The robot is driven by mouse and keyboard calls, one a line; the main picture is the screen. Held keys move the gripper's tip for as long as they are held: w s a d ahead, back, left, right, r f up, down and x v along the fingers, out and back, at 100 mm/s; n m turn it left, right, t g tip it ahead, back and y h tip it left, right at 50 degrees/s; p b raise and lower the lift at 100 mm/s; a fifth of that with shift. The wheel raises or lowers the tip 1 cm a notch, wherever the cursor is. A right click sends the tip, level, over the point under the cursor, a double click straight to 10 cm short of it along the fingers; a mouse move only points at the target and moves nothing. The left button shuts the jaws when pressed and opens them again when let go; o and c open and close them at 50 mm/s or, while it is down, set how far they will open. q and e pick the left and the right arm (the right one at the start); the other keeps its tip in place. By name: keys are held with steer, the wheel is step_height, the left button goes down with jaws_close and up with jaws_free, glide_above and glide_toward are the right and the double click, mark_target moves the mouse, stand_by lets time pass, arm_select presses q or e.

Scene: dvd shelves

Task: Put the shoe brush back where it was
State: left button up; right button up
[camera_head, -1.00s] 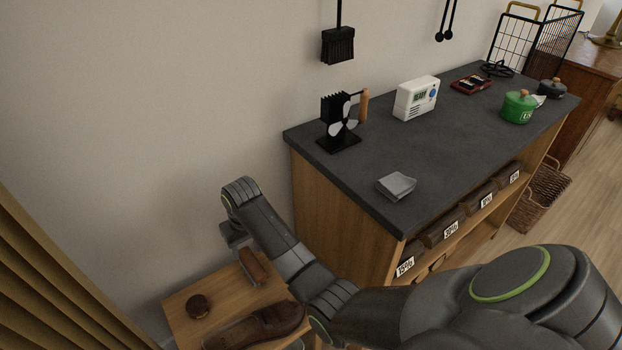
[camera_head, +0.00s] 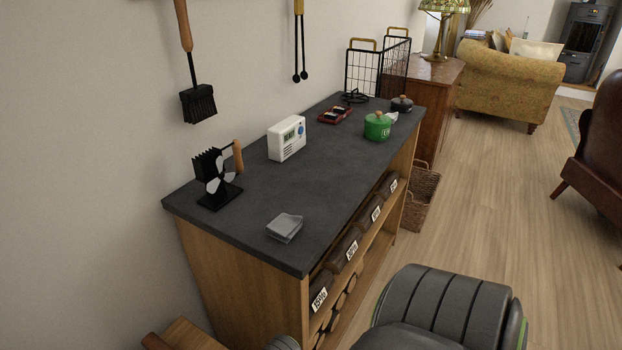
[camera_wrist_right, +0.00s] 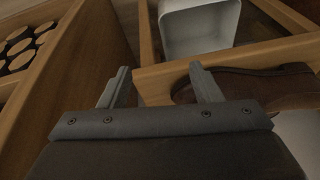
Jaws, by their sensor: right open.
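My right gripper (camera_wrist_right: 161,84) is open, and nothing shows between its two fingers in the right wrist view. Just beyond the fingers is the wooden edge of the small side table (camera_wrist_right: 238,57). A brown leather shoe (camera_wrist_right: 250,84) lies behind the right finger, partly covered by it. The shoe brush does not show in either view now. In the head view only a corner of the side table (camera_head: 187,336) shows at the bottom. My left gripper is not in view.
A white bin (camera_wrist_right: 199,30) is near the side table. Open floor lies right.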

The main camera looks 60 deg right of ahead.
steer(key=s+d+f, duration=0.1)
steer(key=s, duration=1)
steer(key=shift+s+d+m+g, duration=0.25)
steer(key=shift+s+m+g, duration=0.05)
steer(key=shift+s, duration=0.1)
arm_select(q)
steer(key=shift+p, duration=0.35)
arm_select(e)
steer(key=shift+f, duration=0.1)
